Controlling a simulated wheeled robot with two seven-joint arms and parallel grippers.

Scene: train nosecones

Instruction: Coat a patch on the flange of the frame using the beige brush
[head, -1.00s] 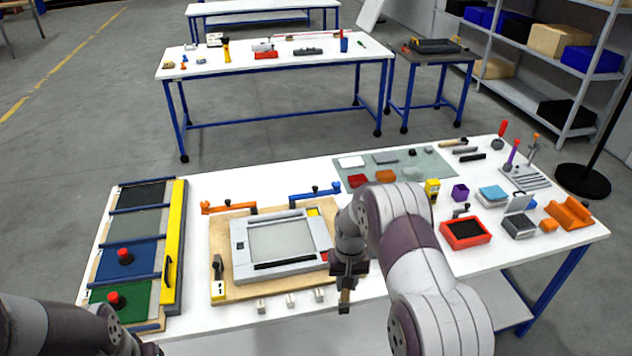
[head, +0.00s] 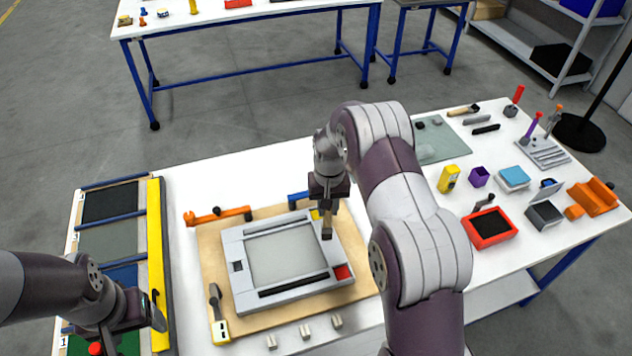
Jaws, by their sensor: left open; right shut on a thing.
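The light grey rectangular frame (head: 236,285) lies on a wooden board (head: 212,255), with its flat flange around a pale inner panel (head: 285,256). A red patch (head: 343,272) is on its near right corner, and a yellow patch (head: 314,214) shows near its far right corner. My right gripper (head: 327,208) points down over the frame's right side, shut on a small beige-brown tool, seemingly the beige brush (head: 327,226). Whether its tip touches the flange cannot be told. My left gripper (head: 150,312) is open and empty above the panel rack at the left.
Orange (head: 218,215) and blue (head: 300,197) clamps stand at the board's far edge. White table is clear behind the board.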

